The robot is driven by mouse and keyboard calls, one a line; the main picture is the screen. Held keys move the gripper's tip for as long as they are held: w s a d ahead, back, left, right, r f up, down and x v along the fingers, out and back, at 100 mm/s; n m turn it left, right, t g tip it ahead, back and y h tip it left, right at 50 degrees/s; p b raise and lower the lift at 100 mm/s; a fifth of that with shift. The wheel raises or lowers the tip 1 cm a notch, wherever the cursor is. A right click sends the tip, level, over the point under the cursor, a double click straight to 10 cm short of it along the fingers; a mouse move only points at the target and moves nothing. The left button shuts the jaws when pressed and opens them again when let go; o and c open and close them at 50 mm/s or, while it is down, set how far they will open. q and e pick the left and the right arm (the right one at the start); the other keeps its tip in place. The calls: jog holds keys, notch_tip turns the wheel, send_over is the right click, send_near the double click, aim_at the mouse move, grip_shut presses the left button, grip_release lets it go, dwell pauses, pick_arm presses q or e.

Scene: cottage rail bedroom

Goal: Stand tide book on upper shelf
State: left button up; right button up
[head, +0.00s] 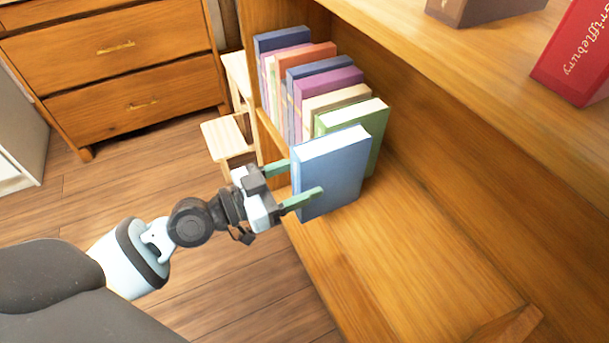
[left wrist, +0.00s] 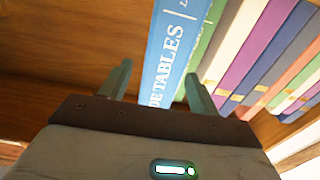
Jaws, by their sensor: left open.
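The blue tide book (head: 332,177) stands upright on the wooden shelf (head: 400,255), at the near end of a row of books. Its spine, with "TABLES" lettering, shows in the left wrist view (left wrist: 172,50). My left gripper (head: 306,182) is open at the book's spine edge, with one green finger toward each side of it. In the left wrist view its two fingers (left wrist: 157,85) lie to the left and right of the spine. I cannot tell whether either finger touches the book. My right gripper is not in view.
A green book (head: 375,125) stands directly behind the blue one, then several coloured books (head: 310,75). The board above (head: 440,45) holds a red book (head: 578,55) and a brown object (head: 480,8). The shelf in front of the blue book is clear. A wooden stool (head: 226,137) and a drawer chest (head: 120,60) stand left.

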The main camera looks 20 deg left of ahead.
pick_arm(q)
jog(key=b+v, duration=0.1)
jog(key=v, duration=0.4)
jog(key=shift+s+a, duration=0.1)
jog(key=shift+s+a+r+b, duration=0.1)
jog(key=shift+s+a+b, duration=0.15)
jog(key=shift+s+b, duration=0.15)
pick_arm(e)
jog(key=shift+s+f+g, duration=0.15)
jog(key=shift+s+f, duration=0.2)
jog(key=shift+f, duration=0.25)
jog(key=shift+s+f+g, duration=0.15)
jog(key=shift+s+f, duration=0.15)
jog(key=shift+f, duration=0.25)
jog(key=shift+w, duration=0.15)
pick_arm(q)
jog(key=b+v, duration=0.1)
jog(key=v, duration=0.6)
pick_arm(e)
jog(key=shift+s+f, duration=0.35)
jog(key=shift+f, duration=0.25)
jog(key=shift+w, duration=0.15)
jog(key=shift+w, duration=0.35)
